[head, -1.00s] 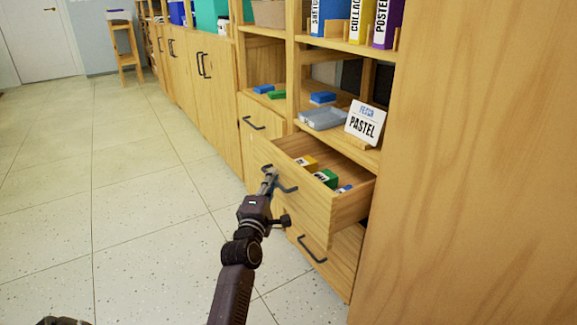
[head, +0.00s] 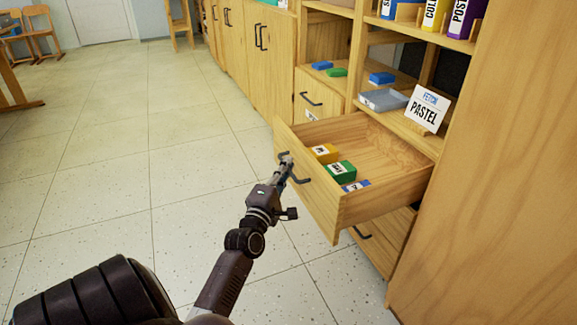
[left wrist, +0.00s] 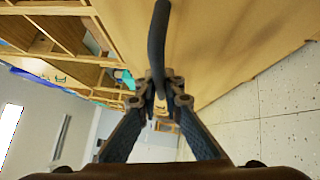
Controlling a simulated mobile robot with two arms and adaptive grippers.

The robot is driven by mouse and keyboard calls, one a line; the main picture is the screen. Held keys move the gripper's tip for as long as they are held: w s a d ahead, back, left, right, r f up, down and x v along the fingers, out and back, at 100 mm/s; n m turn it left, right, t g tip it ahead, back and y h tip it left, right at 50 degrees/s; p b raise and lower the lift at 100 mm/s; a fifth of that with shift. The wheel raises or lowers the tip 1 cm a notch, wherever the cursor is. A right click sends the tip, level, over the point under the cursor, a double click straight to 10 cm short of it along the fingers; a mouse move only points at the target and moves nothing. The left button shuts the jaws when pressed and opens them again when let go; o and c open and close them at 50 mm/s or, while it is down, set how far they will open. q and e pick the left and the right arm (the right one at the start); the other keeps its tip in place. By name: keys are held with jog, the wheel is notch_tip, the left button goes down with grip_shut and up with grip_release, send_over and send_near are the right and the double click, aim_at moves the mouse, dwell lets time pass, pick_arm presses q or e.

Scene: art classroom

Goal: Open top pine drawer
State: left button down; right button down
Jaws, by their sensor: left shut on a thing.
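The top pine drawer (head: 322,192) is pulled well out of the cabinet in the head view. Inside it lie a yellow box (head: 325,153), a green box (head: 341,171) and a blue-and-white box (head: 356,186) near the front. My left gripper (head: 286,168) is at the drawer's front, shut on its dark handle (head: 300,180). In the left wrist view the handle (left wrist: 157,45) runs between the two fingers (left wrist: 158,95). The drawer front fills the upper middle there. My right gripper is not in view.
A lower drawer (head: 385,240) sits below, largely hidden by the open one. A "PASTEL" sign (head: 427,108) and a grey tray (head: 384,100) stand on the shelf above. A tall wood panel (head: 490,190) is at right. The tiled floor (head: 130,170) at left is clear.

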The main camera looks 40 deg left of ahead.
pick_arm(q)
jog(key=c, duration=2.1)
grip_release()
jog(key=v, duration=1.2)
